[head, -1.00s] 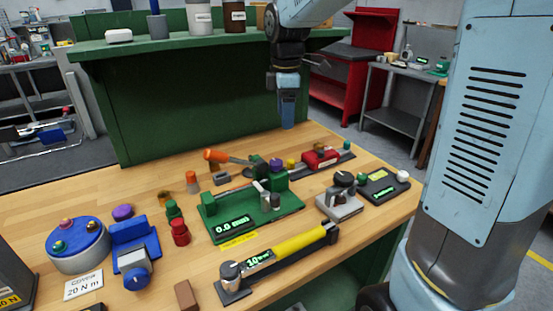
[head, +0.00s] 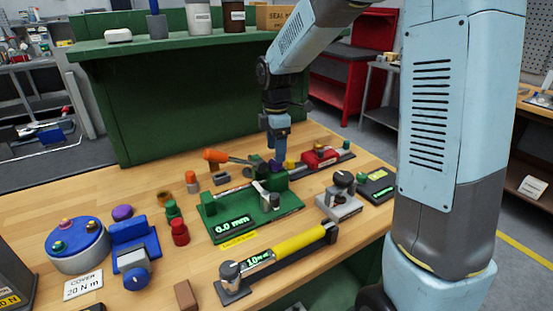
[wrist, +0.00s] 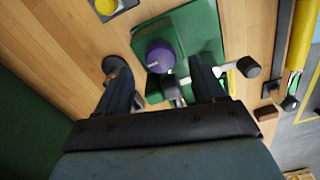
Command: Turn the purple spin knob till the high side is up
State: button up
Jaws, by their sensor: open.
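The purple knob (head: 275,167) sits at the back end of the green fixture (head: 225,218), whose display reads 0.0 mm. In the wrist view the purple knob (wrist: 160,55) shows its round top with a pale mark. My gripper (head: 277,150) points down just above the knob and partly covers it in the head view. In the wrist view my gripper (wrist: 162,88) is open. Its two dark fingers stand apart on either side of the knob's line, and nothing is held between them. I cannot tell which side of the knob is high.
An orange-handled lever (head: 217,156) lies left of the gripper. A yellow knob (head: 290,164) and a red block (head: 320,157) stand close on the right. A yellow-handled torque tool (head: 298,244) lies in front. Another purple knob (head: 122,212) stands at left. The bench's back left is clear.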

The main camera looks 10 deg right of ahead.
aim_at(276, 165)
jog(key=shift+f, duration=2.05)
jog(key=c, duration=1.1)
jog(key=shift+o, duration=0.2)
